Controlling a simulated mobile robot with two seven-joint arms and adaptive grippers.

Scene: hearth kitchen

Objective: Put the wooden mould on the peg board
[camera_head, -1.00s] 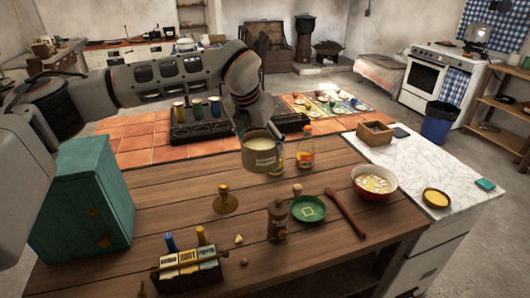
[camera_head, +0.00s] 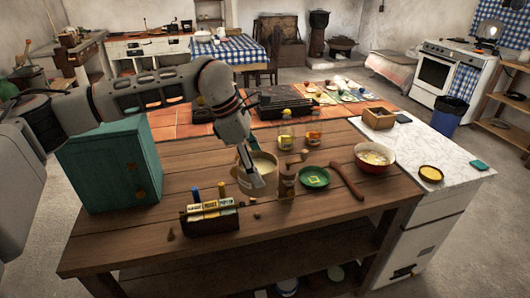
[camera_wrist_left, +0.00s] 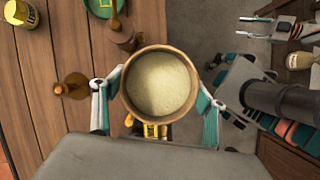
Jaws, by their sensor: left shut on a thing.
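My left gripper (camera_head: 250,170) is shut on a round tan, wooden-looking tub with pale grainy contents (camera_wrist_left: 160,85), which I take for the mould. In the wrist view the tub is upright, with a finger on each side. In the head view the tub (camera_head: 265,164) shows partly behind the gripper, over the wooden table (camera_head: 320,205), near the dark pepper-mill-like bottle (camera_head: 287,182). I cannot tell whether it touches the table. No peg board can be made out clearly. In the wrist view, what looks like my right gripper (camera_wrist_left: 240,90) is partly seen, its jaws unclear.
A caddy of labelled packets (camera_head: 210,215) stands in front of the tub. A teal box (camera_head: 110,165) is at left. A green plate (camera_head: 314,177), a wooden spoon (camera_head: 347,180) and a red bowl (camera_head: 374,157) lie to the right. The front right tabletop is clear.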

